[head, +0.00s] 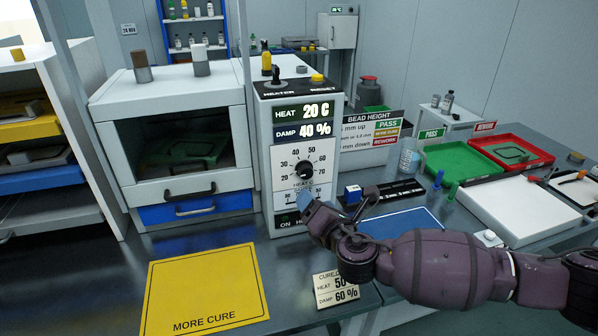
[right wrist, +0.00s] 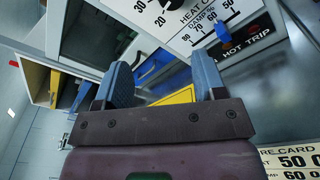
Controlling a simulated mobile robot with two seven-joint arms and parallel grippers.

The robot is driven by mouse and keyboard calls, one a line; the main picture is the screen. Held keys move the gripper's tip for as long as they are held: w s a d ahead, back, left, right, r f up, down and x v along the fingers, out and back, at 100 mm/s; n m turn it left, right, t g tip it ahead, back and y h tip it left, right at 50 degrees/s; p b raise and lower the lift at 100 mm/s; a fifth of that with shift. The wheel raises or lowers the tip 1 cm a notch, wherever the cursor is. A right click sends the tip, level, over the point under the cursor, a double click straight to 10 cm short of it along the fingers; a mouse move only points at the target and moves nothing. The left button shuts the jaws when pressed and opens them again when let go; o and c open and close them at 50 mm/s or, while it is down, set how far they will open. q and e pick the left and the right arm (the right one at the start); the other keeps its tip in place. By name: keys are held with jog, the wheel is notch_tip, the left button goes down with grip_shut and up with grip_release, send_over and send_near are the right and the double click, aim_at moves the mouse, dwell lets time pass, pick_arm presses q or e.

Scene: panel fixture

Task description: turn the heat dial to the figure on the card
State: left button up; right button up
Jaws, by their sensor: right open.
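The heat dial (head: 304,169) is a black knob on a white scale on the front of the heater panel. Its pointer is too small to read surely. The display above (head: 302,110) reads HEAT 20 C and DAMP 40 %. The cure card (head: 337,289) lies on the table, partly behind my right arm; it shows HEAT 50 and DAMP 60 %. My right gripper (head: 307,200) is below the dial, in front of the panel's lower part. In the right wrist view its blue fingers (right wrist: 163,82) are apart with nothing between them. My left gripper is not in view.
An oven cabinet (head: 126,112) stands left of the panel. A yellow MORE CURE mat (head: 205,285) lies in front. A green tray (head: 455,161) is at right.

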aim_at(307, 175)
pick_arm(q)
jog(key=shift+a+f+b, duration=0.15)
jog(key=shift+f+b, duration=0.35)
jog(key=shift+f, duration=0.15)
pick_arm(e)
jog(key=w+n, duration=0.1)
jog(key=w, duration=0.2)
jog(key=w+a+n+t+h, duration=0.1)
jog(key=w, duration=0.3)
jog(key=w+a+n, duration=0.1)
jog(key=w, duration=0.3)
jog(key=shift+w+f, duration=0.15)
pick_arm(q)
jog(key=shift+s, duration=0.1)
pick_arm(e)
jog(key=c, duration=0.9)
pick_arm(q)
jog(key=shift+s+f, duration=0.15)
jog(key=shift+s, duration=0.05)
pick_arm(e)
jog(key=shift+f, duration=0.1)
